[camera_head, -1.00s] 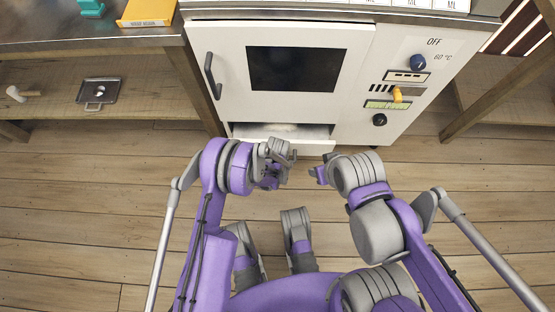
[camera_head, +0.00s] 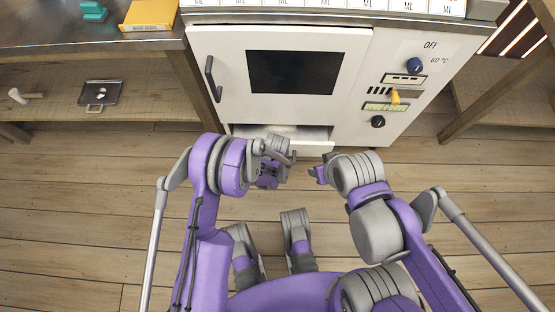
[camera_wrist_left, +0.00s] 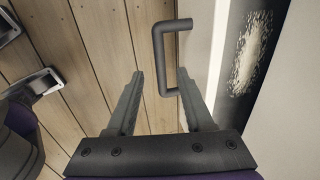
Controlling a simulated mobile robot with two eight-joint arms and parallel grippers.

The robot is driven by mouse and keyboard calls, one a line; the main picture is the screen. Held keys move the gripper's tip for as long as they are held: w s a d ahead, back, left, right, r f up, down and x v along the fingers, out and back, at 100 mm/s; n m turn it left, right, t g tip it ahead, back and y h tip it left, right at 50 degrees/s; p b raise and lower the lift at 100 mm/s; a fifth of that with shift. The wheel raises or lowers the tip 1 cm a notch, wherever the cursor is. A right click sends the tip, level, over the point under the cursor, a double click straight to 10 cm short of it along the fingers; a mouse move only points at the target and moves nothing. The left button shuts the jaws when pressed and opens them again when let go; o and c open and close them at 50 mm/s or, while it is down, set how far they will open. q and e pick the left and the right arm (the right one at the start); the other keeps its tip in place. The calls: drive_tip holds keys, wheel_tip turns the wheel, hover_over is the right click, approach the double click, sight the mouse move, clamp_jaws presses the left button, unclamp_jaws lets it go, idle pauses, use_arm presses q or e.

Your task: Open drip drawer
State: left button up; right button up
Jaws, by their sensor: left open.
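The drip drawer (camera_head: 311,147) is the low white drawer at the bottom of the white cabinet in the head view. It stands partly out, with its pale inside showing. In the left wrist view its dark bar handle (camera_wrist_left: 159,60) sticks out from the white front, and a whitish patch shows inside the drawer. My left gripper (camera_head: 284,160) is just in front of the drawer. In the left wrist view the left gripper (camera_wrist_left: 160,72) is open, with the handle's lower part seen between its fingertips; contact cannot be told. My right gripper (camera_head: 319,174) is right of it, jaws unclear.
The cabinet door (camera_head: 231,90) with a dark window is closed above the drawer. A control panel (camera_head: 399,92) with knobs is at its right. Wooden shelving (camera_head: 62,78) stands at the left and a wooden table leg at the right. The plank floor is clear.

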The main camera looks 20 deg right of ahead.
use_arm(q)
drive_tip(key=r, duration=0.2)
drive_tip(key=s+r, duration=0.1)
drive_tip(key=r, duration=0.2)
drive_tip(key=shift+a+p, duration=0.1)
drive_tip(key=shift+p, duration=0.25)
drive_tip(key=shift+f, duration=0.1)
